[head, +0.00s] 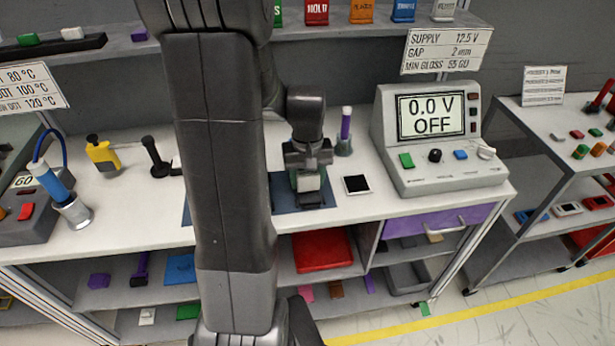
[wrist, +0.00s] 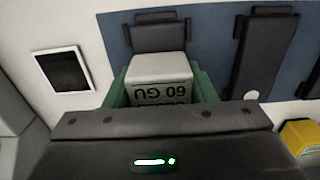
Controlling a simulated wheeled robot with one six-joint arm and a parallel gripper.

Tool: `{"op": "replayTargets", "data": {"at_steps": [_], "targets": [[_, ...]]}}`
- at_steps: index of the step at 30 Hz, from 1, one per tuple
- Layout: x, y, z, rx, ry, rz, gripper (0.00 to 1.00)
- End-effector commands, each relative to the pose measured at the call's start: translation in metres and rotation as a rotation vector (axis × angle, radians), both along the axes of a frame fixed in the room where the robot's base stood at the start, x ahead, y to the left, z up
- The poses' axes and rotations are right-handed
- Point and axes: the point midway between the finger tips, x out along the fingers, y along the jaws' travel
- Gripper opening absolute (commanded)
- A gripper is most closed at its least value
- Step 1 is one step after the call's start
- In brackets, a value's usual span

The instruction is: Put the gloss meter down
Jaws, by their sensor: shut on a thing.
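The gloss meter, a pale block with "60 GU" on it (wrist: 160,72), is in my gripper in the wrist view, its lettering upside down there. Green parts flank it on both sides; I cannot tell whether they belong to it or to my fingers. In the head view the gloss meter (head: 309,182) shows small under my gripper (head: 308,170), over the blue mat (wrist: 212,32) on the bench. My gripper is shut on it. Whether its underside touches the mat is hidden. A dark module lies beyond it, and another dark module (wrist: 262,55) lies beside it on the mat.
A black square panel with a white border (head: 357,184) lies right of the mat. A grey meter console (head: 440,150) reading "0.0 V OFF" stands further right. A purple-topped bottle (head: 345,135) stands behind. A yellow object (head: 102,155) and a black stand (head: 155,158) are at left.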

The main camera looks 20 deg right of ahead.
Motion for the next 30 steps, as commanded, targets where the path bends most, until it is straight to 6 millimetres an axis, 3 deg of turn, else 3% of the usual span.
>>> {"op": "replayTargets", "data": {"at_steps": [2,3,6,17,30], "targets": [[0.000,0.000,-0.004,0.000,0.000,0.000,0.20],[0.000,0.000,-0.002,0.000,0.000,0.000,0.59],[0.000,0.000,-0.002,0.000,0.000,0.000,0.72],[0.000,0.000,0.004,0.000,-0.002,0.000,0.72],[0.001,0.000,0.091,-0.002,-0.005,0.000,0.72]]}}
